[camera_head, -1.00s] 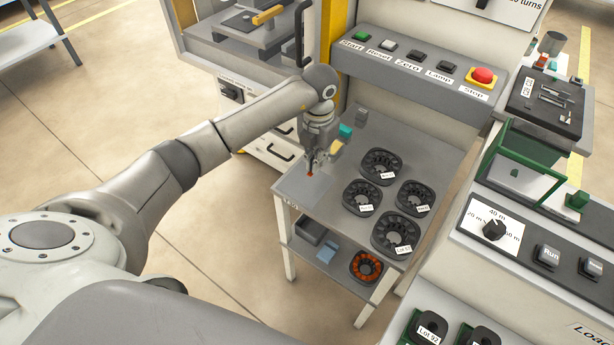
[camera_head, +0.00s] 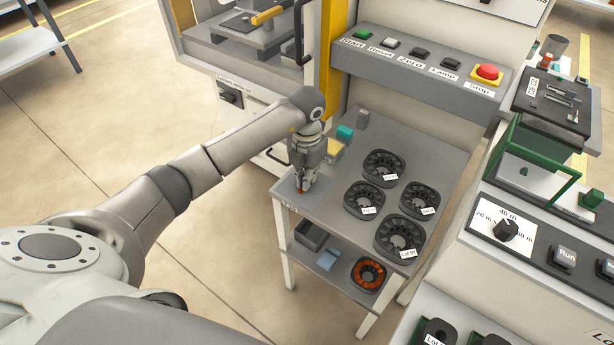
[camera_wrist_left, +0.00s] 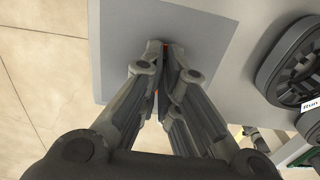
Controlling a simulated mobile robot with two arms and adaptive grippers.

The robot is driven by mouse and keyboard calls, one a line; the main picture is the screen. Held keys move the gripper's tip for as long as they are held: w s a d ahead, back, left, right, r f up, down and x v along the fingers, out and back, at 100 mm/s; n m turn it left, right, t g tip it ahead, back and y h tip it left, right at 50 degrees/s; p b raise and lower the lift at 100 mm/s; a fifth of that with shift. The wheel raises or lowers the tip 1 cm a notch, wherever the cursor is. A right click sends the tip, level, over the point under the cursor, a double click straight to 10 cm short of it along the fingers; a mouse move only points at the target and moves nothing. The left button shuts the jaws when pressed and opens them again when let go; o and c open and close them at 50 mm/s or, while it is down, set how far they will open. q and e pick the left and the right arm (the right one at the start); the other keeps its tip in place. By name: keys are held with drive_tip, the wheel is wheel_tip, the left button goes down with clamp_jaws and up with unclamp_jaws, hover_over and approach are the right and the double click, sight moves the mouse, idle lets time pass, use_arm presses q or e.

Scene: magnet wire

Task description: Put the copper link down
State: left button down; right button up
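My left gripper (camera_head: 301,188) points down over the grey square pad at the front left corner of the small grey table. Its fingertips are close together in the left wrist view (camera_wrist_left: 163,52), with a small orange-red bit (camera_wrist_left: 166,44) showing between them. This is the copper link, mostly hidden by the fingers. In the head view a speck of the copper link (camera_head: 300,191) shows at the fingertips, at or just above the pad (camera_wrist_left: 115,50). I cannot tell whether it touches the pad. My right gripper is not in view.
Several dark stators (camera_head: 398,238) stand on the table right of the pad. A teal block (camera_head: 345,132) and a grey block (camera_head: 363,118) lie behind. The lower shelf holds a copper-wound stator (camera_head: 368,273) and a grey bin (camera_head: 311,235). A control panel (camera_head: 420,60) stands behind.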

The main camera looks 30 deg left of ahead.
use_arm(q)
drive_tip(key=c, duration=1.6)
unclamp_jaws()
drive_tip(key=shift+f, duration=0.15)
drive_tip(key=shift+c, duration=0.2)
wheel_tip(320, 180, up, 12)
drive_tip(key=p, duration=0.9)
drive_tip(key=shift+r, duration=0.2)
